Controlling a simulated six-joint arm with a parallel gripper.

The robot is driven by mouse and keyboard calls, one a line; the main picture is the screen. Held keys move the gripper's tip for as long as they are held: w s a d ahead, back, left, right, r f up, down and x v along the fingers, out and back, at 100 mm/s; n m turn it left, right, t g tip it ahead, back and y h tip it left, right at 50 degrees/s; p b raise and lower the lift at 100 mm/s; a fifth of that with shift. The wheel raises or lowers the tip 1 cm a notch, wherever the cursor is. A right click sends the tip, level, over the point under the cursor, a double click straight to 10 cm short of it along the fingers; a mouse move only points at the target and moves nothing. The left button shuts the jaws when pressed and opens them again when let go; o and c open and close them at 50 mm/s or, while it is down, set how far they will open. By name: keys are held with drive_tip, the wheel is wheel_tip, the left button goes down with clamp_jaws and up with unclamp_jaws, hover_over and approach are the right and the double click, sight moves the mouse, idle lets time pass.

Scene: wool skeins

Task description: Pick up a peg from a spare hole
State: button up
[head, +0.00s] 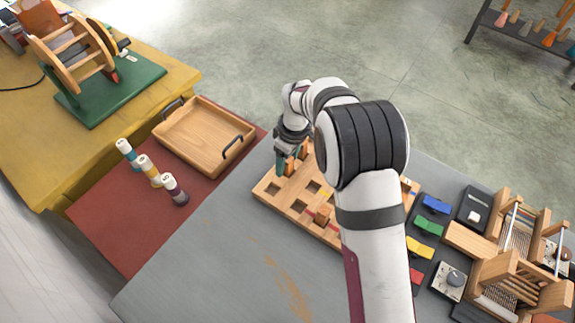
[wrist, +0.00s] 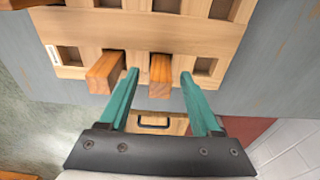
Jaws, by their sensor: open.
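The wooden board (head: 268,193) with square holes lies on the grey table, partly hidden behind my arm. In the wrist view the board (wrist: 88,40) fills the top, and two square wooden pegs stand in holes along its near edge. My gripper (wrist: 160,74) is open, with teal fingers on either side of the right peg (wrist: 160,78), apart from it or nearly so. The left peg (wrist: 104,73) is just outside the left finger. In the head view my gripper (head: 288,165) is over the board's far left corner. Another peg (head: 323,213) stands near the board's middle.
A wooden tray (head: 243,126) with dark handles sits on the red mat (head: 105,218), beside several yarn spools (head: 150,170). Coloured blocks (head: 428,226) and a wooden loom-like device (head: 510,270) stand to the right. The grey table's front left (head: 215,265) is clear.

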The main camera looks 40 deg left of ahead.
clamp_jaws()
idle(0.3)
wheel_tip(320, 180, up, 4)
drive_tip(key=shift+r, duration=0.25)
drive_tip(key=w+d+r, duration=0.3)
drive_tip(key=d+r, duration=0.8)
drive_tip(key=shift+w+r, duration=0.15)
drive_tip(key=shift+r, duration=0.15)
drive_tip(key=shift+d, duration=0.2)
